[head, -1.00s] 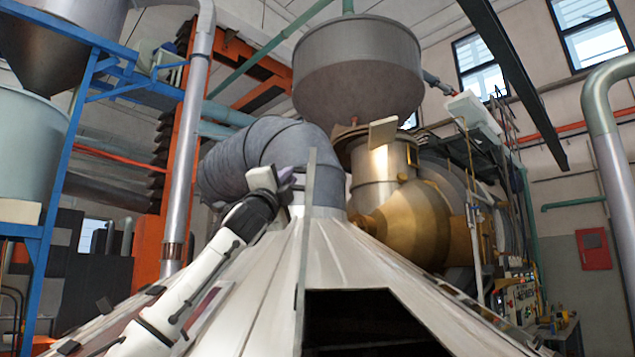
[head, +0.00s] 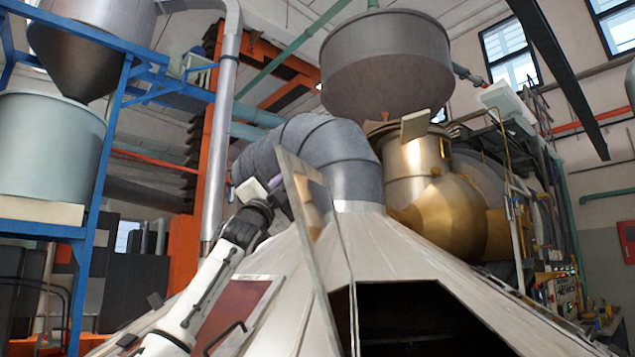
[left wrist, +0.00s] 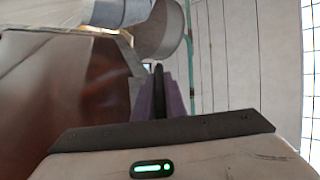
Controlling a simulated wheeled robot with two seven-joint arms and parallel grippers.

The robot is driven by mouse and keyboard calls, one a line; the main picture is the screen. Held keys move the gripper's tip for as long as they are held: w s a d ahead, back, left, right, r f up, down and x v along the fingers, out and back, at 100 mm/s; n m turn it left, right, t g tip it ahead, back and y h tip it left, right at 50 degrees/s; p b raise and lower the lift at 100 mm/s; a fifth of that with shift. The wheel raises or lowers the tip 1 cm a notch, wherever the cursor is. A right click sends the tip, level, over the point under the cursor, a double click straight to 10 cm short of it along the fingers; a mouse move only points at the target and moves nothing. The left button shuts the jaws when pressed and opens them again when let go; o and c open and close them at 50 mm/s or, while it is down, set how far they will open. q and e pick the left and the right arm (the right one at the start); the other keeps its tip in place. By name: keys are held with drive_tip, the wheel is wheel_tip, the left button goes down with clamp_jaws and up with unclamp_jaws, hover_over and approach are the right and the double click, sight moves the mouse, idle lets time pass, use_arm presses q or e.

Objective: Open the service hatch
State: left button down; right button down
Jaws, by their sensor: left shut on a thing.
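The service hatch (head: 318,245) is a thin pale panel standing up from the sloping metal hood, tilted to the left. A dark opening (head: 410,325) shows in the hood to its right. My left gripper (head: 277,187) is on the left side of the panel, near its upper end. In the left wrist view, its purple fingers (left wrist: 161,95) are closed around a narrow black bar (left wrist: 158,78), seemingly the hatch handle. The grip itself is too small to make out in the head view. My right gripper is not in view.
The pale hood (head: 480,295) slopes away around the opening. A reddish panel with a black handle (head: 228,335) lies on its left side, by my left arm. A grey duct (head: 325,155) and brass vessel (head: 440,215) stand behind.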

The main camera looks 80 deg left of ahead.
use_arm(q)
drive_tip(key=shift+s+r, duration=0.15)
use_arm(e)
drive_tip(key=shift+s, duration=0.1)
use_arm(q)
drive_tip(key=c, duration=1.8)
unclamp_jaws()
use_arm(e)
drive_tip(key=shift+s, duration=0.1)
